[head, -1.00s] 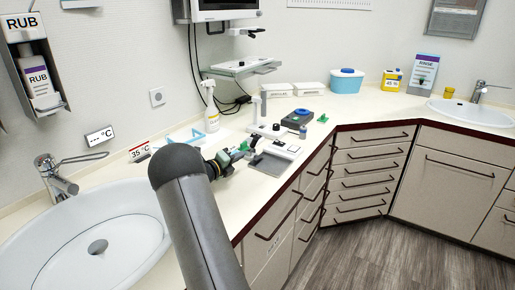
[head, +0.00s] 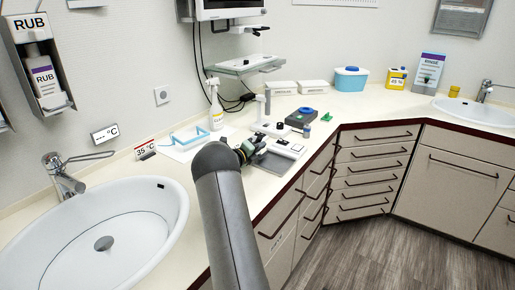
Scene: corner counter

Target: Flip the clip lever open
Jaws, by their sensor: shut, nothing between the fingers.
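My gripper (head: 250,148) is small and dark in the head view, just beyond the rounded grey end of my arm link. It is shut and empty. It is at the near left side of a low white device (head: 288,150) with dark parts on top and a grey plate (head: 272,161) at its front. I cannot tell whether the fingers touch the device. A white piece with an upright post (head: 260,108) stands just behind. The clip lever is too small or hidden to make out, so its position cannot be told.
A dark blue-grey box (head: 299,119) and a small blue-capped jar (head: 305,132) are to the right. A large sink (head: 120,205) is at the left. The counter's front edge runs close beside the device.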

